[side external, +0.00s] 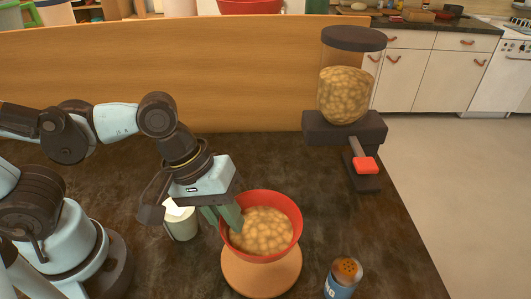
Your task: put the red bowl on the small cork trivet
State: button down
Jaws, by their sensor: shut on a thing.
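The red bowl (294,237) holds a pale tan, lumpy filling. My gripper (232,222) is shut on the bowl's left rim. The round cork trivet (262,280) shows directly below the bowl in the side view, and the bowl covers its far part. The bowl looks about level. I cannot tell from this one view whether the bowl's base touches the trivet or hangs just above it.
A pale cup (181,226) stands left of the bowl, partly behind my gripper. A shaker with a brown top (342,280) stands at the front right. A dispenser with a red-tipped lever (344,110) stands at the back right. The dark tabletop (365,225) is clear between them.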

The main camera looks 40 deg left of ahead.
jog(key=shift+f, duration=2.45)
jog(key=shift+f, duration=0.1)
jog(key=c, duration=1.1)
grip_release()
jog(key=shift+o, duration=0.2)
jog(key=shift+v, duration=5.95)
jog(key=w+a+f+m+t+y, duration=0.1)
jog(key=w+a+m+t+y, duration=0.2)
jog(key=w+a, duration=0.6)
jog(key=a+m+t, duration=0.2)
jog(key=a+m, duration=0.1)
jog(key=shift+w+f+y, duration=0.15)
jog(key=shift+w+y, duration=0.15)
jog(key=shift+w, duration=0.1)
jog(key=shift+d, duration=0.1)
